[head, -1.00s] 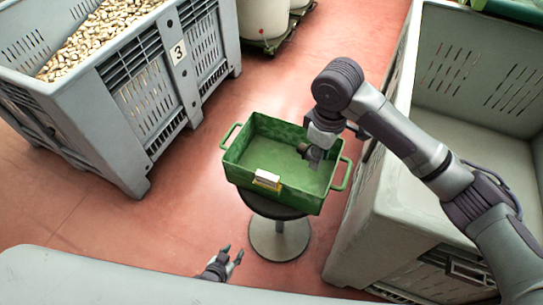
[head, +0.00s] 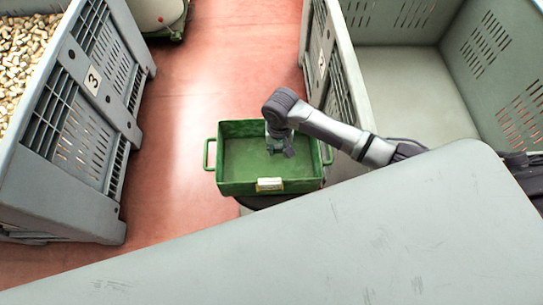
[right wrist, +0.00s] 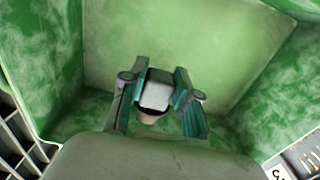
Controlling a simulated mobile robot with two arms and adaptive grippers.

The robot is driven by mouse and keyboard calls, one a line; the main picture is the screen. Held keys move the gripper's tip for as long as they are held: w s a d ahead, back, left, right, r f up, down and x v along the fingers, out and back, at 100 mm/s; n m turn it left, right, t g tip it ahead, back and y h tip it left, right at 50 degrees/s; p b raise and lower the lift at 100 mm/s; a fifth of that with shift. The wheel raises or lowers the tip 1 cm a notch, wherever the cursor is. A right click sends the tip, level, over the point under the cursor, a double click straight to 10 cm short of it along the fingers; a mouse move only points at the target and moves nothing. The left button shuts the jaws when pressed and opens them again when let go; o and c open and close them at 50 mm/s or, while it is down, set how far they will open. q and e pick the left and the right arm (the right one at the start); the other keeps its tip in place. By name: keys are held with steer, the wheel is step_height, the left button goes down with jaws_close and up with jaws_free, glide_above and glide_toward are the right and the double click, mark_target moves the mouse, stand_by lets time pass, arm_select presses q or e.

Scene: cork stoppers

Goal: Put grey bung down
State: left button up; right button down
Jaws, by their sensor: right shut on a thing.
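The green tray (head: 230,188) has a handle at each end and a pale label on its near wall. My right gripper (head: 281,152) reaches down inside it, right of its middle. In the right wrist view my right gripper (right wrist: 158,90) is shut on the grey bung (right wrist: 156,94), a pale grey piece between its fingers with a pinkish part below. The tray's green floor and walls surround it there. I cannot tell whether the bung touches the floor. The bung is not clear in the head view. My left gripper is out of view.
A grey crate (head: 72,125) marked 3, holding many corks (head: 22,45), stands at the left. Another grey crate (head: 405,85) at the right looks empty where seen. The tray rests on a dark stool, mostly hidden. Red floor (head: 185,100) lies open between the crates.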

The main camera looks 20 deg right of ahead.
mark_target(277, 162)
steer(key=shift+f+b, duration=0.4)
steer(key=shift+f, duration=2.35)
steer(key=shift+f, duration=0.15)
steer(key=c, duration=0.9)
jaws_free()
steer(key=shift+o, duration=0.2)
step_height(277, 162, up, 12)
steer(key=shift+r+p, duration=0.15)
steer(key=shift+p, duration=0.9)
